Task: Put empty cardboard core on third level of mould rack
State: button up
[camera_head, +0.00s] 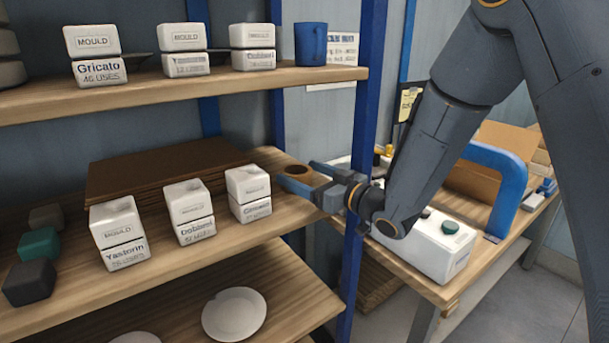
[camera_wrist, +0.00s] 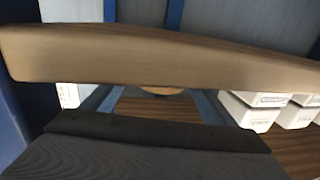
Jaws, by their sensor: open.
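The cardboard core (camera_head: 296,170) is a short brown ring-topped tube at the right end of the mould rack's middle visible shelf (camera_head: 190,262), to the right of the white moulds. My gripper (camera_head: 303,177) is at the core with its fingers open, one on the far side and one on the near side. I cannot tell whether they touch it. The near finger hides the core's lower part. In the wrist view, a brown sliver of the core (camera_wrist: 161,90) shows between the fingers, mostly hidden by the upper shelf's edge (camera_wrist: 150,55).
White moulds (camera_head: 248,190) stand left of the core, with a brown board stack (camera_head: 160,165) behind. A blue rack post (camera_head: 360,150) is close to my wrist. A workbench with a white machine (camera_head: 425,245) stands at right.

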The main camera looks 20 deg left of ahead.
jog(key=shift+r, duration=0.25)
jog(key=b+v, duration=0.2)
jog(key=v, duration=1)
jog(key=shift+b, duration=0.3)
jog(key=shift+s, duration=0.1)
